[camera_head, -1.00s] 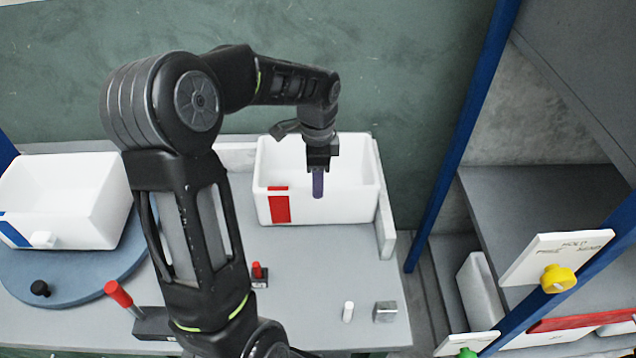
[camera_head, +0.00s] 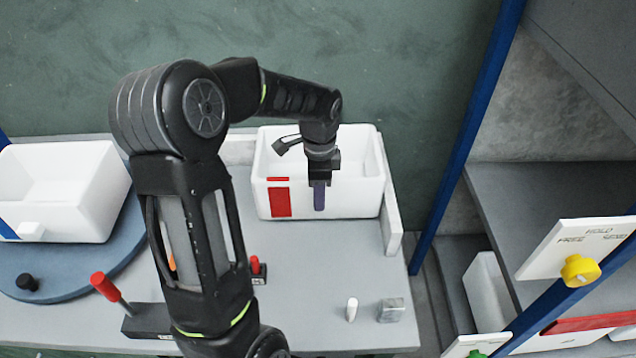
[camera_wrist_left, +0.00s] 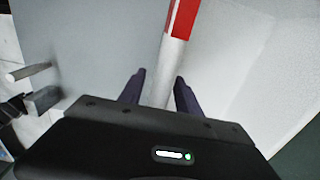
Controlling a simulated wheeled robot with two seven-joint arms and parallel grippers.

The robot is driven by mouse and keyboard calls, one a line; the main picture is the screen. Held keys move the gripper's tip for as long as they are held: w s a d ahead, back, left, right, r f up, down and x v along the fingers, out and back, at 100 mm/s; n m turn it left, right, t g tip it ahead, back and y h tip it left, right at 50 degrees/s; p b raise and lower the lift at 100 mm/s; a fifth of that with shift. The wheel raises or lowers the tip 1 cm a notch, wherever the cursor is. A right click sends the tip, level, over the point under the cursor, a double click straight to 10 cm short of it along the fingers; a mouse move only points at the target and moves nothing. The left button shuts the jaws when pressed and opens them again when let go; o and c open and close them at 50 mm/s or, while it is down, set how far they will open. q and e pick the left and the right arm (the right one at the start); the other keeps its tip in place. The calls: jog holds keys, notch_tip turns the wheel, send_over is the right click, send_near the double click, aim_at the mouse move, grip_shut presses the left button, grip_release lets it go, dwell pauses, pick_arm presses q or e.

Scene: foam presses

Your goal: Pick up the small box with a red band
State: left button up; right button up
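The small white open box with a red band (camera_head: 281,203) stands on the grey table, at the centre of the head view. The red band runs over its front wall near the left end. My left gripper (camera_head: 319,196) points down at the front wall, right of the band, with one dark finger in front of the wall. In the left wrist view, the fingers (camera_wrist_left: 159,90) are open on either side of the wall's rim, and the red band (camera_wrist_left: 183,17) shows just beyond. Firm contact cannot be made out. My right gripper is not in view.
A white box with a blue band (camera_head: 75,200) sits on a blue round plate (camera_head: 60,283) at left. A red-knobbed lever (camera_head: 105,287), a small white cylinder (camera_head: 352,309) and a grey block (camera_head: 390,310) stand in front. A blue post (camera_head: 468,130) and shelf are at right.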

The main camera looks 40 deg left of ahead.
pick_arm(q)
jog(key=shift+f, duration=0.2)
dwell(0.5)
grip_shut()
dwell(0.4)
